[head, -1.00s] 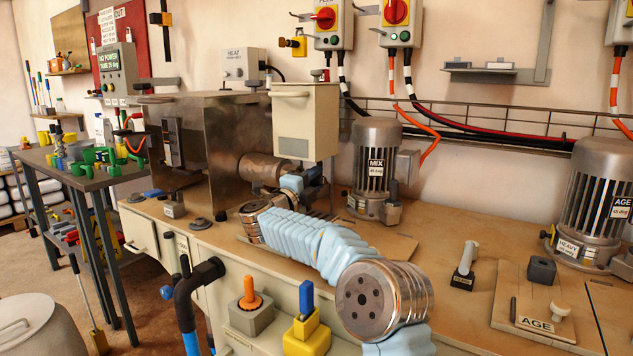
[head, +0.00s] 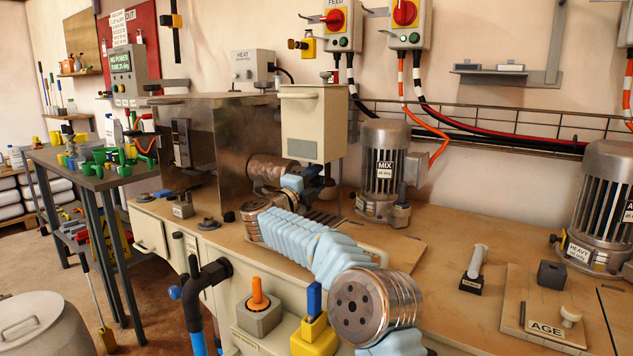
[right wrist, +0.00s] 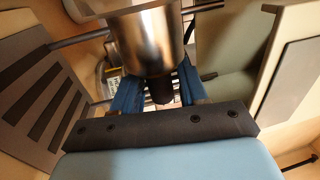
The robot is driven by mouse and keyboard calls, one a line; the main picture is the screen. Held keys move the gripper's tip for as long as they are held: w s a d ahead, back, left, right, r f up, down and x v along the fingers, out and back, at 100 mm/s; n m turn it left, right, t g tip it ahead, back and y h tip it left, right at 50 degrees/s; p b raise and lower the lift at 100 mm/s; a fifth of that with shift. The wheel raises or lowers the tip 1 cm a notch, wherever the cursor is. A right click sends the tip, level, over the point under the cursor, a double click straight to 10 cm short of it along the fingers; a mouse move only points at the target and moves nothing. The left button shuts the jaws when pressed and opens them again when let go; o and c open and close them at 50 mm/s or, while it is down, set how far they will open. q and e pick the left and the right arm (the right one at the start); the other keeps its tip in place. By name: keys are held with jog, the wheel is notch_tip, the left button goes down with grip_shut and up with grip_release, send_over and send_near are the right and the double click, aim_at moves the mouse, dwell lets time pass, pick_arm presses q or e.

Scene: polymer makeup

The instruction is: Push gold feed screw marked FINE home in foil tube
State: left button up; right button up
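A shiny metal cylinder, probably the foil tube (head: 268,167), lies in front of the steel cabinet; it also shows at the top of the right wrist view (right wrist: 145,38). My right gripper (head: 298,182), with blue fingers, is close against its right end. In the right wrist view the fingers (right wrist: 158,85) stand apart on either side of a dark round piece (right wrist: 159,90) below the metal cylinder. I cannot tell whether they grip it. No gold screw and no FINE mark can be made out; the screw may be hidden. My left gripper is not in view.
A cream hopper box (head: 312,122) stands just above the gripper. The MIX motor (head: 384,165) is close on its right. A steel cabinet (head: 225,150) is at left.

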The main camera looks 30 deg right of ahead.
jog(key=shift+o, duration=1.3)
jog(key=b+v, duration=0.3)
jog(key=v, duration=1)
jog(key=shift+f+b, duration=0.1)
jog(key=shift+b, duration=0.3)
jog(key=shift+s+a, duration=0.25)
jog(key=shift+a, duration=0.1)
